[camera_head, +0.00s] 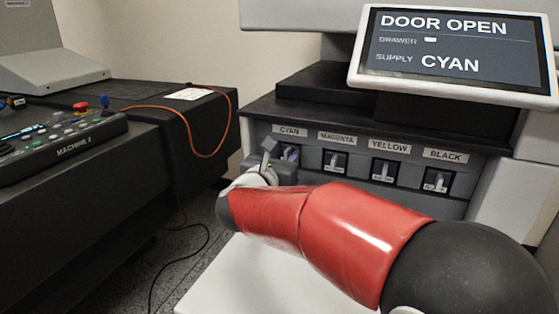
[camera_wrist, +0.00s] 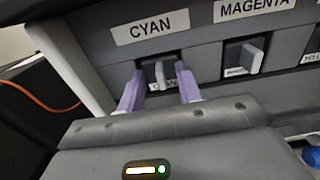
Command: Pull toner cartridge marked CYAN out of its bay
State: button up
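The bay marked CYAN (camera_wrist: 151,28) is at the top middle of the wrist view, with a grey tab-like handle (camera_wrist: 160,74) in its dark recess. My gripper (camera_wrist: 160,82) has two purple fingers, one on each side of this handle, with visible gaps between them and it. The gripper is open, and its fingertips reach to the recess. In the head view my gripper (camera_head: 290,153) is at the CYAN bay below its label (camera_head: 290,131), and it hides most of the cartridge handle.
The MAGENTA (camera_head: 335,161), YELLOW (camera_head: 383,170) and BLACK (camera_head: 436,181) cartridge handles stand in a row to the right. A screen (camera_head: 455,52) above reads DOOR OPEN, SUPPLY CYAN. A dark bench with an orange cable (camera_head: 205,153) is at left.

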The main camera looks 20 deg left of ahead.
jog(key=shift+c, duration=0.3)
grip_shut()
jog(key=shift+s, duration=0.1)
